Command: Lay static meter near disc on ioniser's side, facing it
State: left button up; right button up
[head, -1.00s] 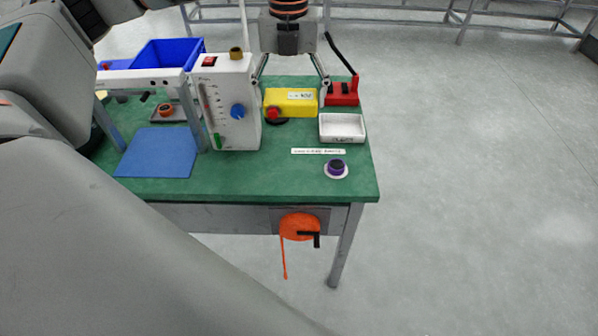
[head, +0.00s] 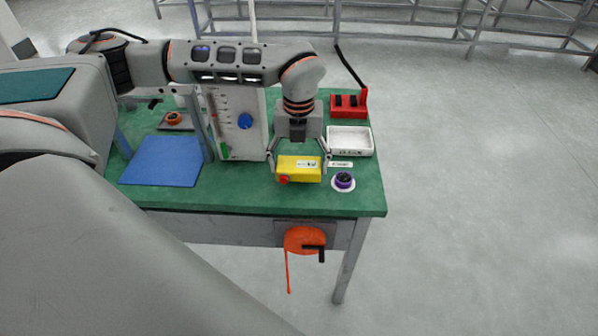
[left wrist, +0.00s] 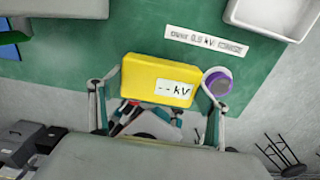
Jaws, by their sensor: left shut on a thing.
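The static meter, a yellow box (head: 299,163) with a red round part at its front left, is between the fingers of my left gripper (head: 298,166). The gripper is shut on it. The left wrist view shows the meter (left wrist: 157,80) with its "-- kV" display. Just right of it on the green table is a white disc (head: 343,188) with a purple-and-black round piece (head: 344,180) on top. The meter's clearance above the table is unclear. The white ioniser-like box (head: 236,140) with a blue knob stands to the left, partly behind my arm. My right gripper is out of view.
A white tray (head: 349,150), a red block with a black lead (head: 348,107) and a printed label strip (left wrist: 206,41) lie near the right side. A blue mat (head: 162,170) is at left. An orange reel (head: 304,239) hangs on the table's front. Bare table lies left of the meter.

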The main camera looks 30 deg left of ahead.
aim_at(299, 173)
pick_arm(q)
jog(key=shift+f, duration=1.45)
jog(key=shift+f, duration=0.2)
jog(key=o, duration=1.2)
jog(key=shift+r, duration=0.1)
notch_tip(299, 173, up, 12)
jog(key=shift+r+p, duration=0.15)
jog(key=shift+p, duration=0.2)
